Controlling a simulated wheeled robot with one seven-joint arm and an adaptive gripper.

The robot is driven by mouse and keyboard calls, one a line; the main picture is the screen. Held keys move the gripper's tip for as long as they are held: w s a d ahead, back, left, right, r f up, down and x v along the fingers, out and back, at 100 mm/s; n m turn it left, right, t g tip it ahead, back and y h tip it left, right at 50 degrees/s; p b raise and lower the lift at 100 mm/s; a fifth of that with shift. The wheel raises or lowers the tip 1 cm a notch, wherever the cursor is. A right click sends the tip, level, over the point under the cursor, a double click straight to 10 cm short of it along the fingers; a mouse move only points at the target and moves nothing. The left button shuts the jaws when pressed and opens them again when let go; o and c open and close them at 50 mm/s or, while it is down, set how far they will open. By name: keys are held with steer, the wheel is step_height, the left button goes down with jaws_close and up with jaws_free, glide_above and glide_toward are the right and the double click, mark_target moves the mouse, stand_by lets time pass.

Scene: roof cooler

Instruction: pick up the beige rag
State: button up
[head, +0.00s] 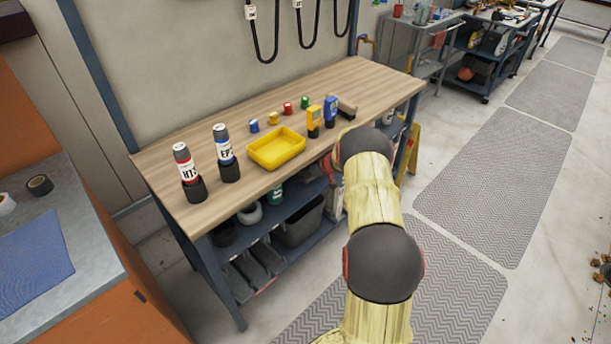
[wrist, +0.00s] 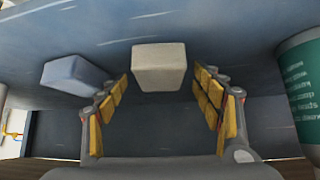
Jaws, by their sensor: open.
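A beige block-shaped item (wrist: 159,68), which looks like the folded beige rag, lies on a blue-grey shelf surface (wrist: 230,30) in the wrist view. My gripper (wrist: 161,82) is open, with its yellow-padded fingers spread to the left and right of the rag. The rag shows between the fingertips, and a gap is visible on both sides. In the head view my arm reaches to the shelves under the workbench. The gripper and the rag are hidden there by the arm and bench top.
A blue folded item (wrist: 75,76) sits just left of the left finger. A green-labelled container (wrist: 300,85) stands close on the right. The workbench top (head: 225,195), above the shelves, holds a yellow tray (head: 276,150) and bottles. A grey bin (head: 300,225) is on the lower shelf.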

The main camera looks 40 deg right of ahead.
steer(key=shift+c, duration=1)
steer(key=c, duration=1)
